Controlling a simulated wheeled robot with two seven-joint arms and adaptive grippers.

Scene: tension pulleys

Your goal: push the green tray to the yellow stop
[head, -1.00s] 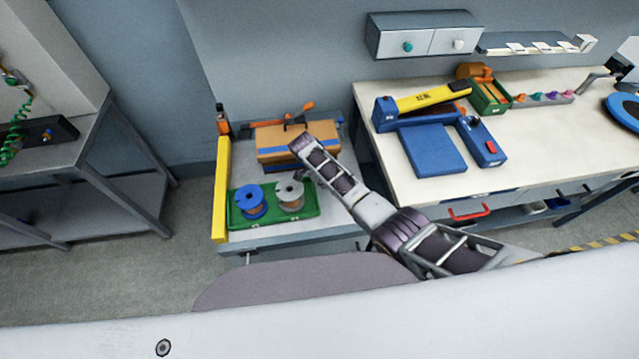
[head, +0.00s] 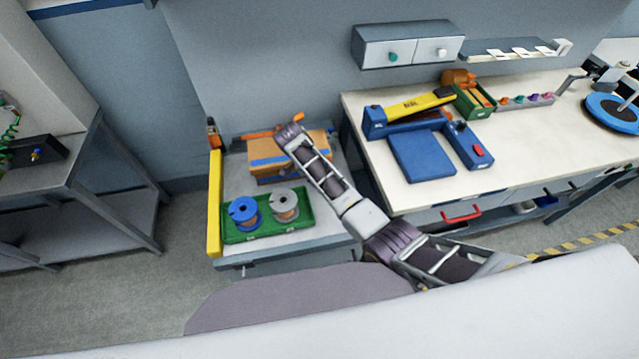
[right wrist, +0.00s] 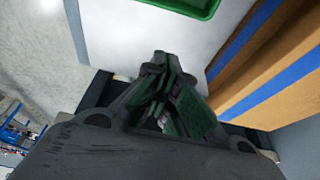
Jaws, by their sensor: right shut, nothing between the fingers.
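The green tray (head: 268,232) lies on the low grey bench in the head view, carrying a blue-flanged spool (head: 243,211) and a grey-flanged spool (head: 285,202). The yellow stop (head: 214,205) is a long bar along the bench's left edge. The tray's left side lies right beside it; I cannot tell whether they touch. My right arm reaches over the bench behind the tray's right side, its gripper hidden there. In the right wrist view my right gripper (right wrist: 168,88) is shut and empty, apart from the tray, whose rim (right wrist: 190,6) shows at the top. My left gripper is out of view.
A cardboard box with blue tape (head: 265,163) stands behind the tray, close beside my right gripper in the right wrist view (right wrist: 265,65). The white workbench (head: 530,140) on the right holds a blue-and-yellow device (head: 415,110).

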